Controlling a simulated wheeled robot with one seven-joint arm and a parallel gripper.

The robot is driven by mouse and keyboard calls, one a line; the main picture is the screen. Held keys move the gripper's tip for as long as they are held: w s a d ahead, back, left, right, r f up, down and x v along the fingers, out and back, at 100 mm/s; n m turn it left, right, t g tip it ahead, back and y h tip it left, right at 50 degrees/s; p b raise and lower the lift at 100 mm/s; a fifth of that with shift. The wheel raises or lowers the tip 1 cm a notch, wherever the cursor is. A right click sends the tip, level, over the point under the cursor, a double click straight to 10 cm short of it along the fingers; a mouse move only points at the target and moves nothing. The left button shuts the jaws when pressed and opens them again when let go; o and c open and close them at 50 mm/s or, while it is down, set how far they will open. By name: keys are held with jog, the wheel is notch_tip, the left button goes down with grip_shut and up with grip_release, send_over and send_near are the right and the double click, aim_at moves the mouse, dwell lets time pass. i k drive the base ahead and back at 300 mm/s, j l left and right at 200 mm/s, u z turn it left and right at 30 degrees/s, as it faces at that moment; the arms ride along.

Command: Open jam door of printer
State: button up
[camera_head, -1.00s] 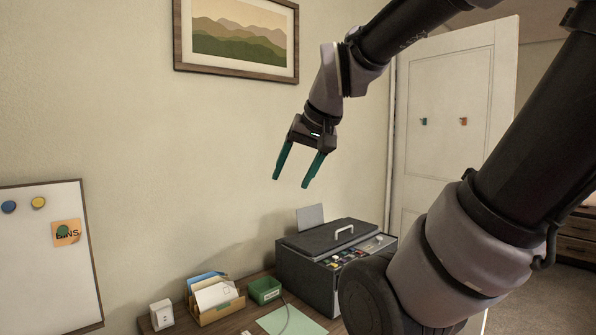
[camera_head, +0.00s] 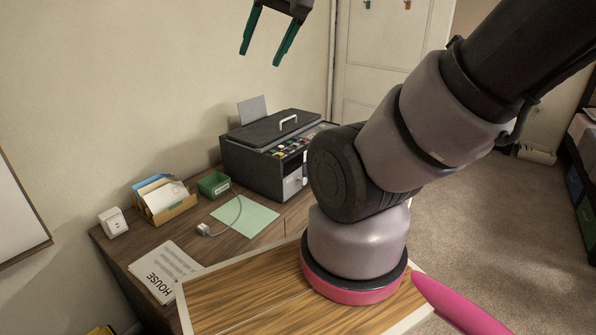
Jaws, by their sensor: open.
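The dark grey printer (camera_head: 250,168) stands on the desk near the wall. Its top lid (camera_head: 262,130) is down and carries a white bar handle (camera_head: 288,120). A row of coloured buttons or parts (camera_head: 292,147) runs along its front top edge. Pale fittings show on its front, partly hidden behind my arm, so I cannot tell which panel is the jam door. My gripper (camera_head: 262,57) is at the top of the picture, above the printer and clear of it. Its two green fingers are apart with nothing between them.
On the desk (camera_head: 247,249) are a green sheet (camera_head: 250,216), a cable with a plug (camera_head: 204,229), a green box (camera_head: 213,184), a wooden organiser with papers (camera_head: 168,208), a white cube (camera_head: 113,222) and a printed sheet (camera_head: 160,271). A white door (camera_head: 385,50) stands behind.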

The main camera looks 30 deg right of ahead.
aim_at(292, 183)
jog(key=z, duration=0.65)
